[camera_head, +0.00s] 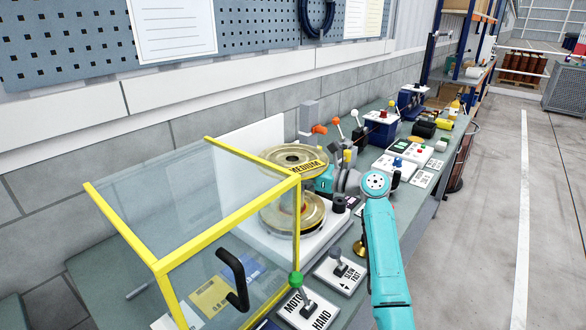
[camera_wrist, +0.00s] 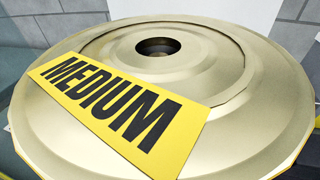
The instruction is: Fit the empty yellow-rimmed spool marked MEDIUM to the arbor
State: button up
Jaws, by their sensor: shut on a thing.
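The spool marked MEDIUM (camera_head: 283,155) is a pale gold disc with a yellow label, held roughly level in the head view. It fills the wrist view (camera_wrist: 232,70), where its round centre hole shows dark and the label faces me. My gripper (camera_head: 323,172) is shut on the spool's right edge in the head view; its fingers are mostly hidden. Below the spool, with a gap between them, is a second gold disc (camera_head: 275,217) on a white base. An upright orange-yellow post shows near its middle. I cannot tell whether this is the arbor.
A clear guard with a yellow frame (camera_head: 150,262) and black handle (camera_head: 234,280) stands at the left front, close to the discs. A MOTOR/HAND lever panel (camera_head: 308,310) and a SLOW/FAST panel (camera_head: 340,271) lie in front. Several devices crowd the bench behind my arm.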

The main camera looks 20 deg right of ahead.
jog(key=shift+f, duration=0.35)
dwell(0.3)
jog(key=o, duration=1.9)
jog(key=shift+f, duration=0.15)
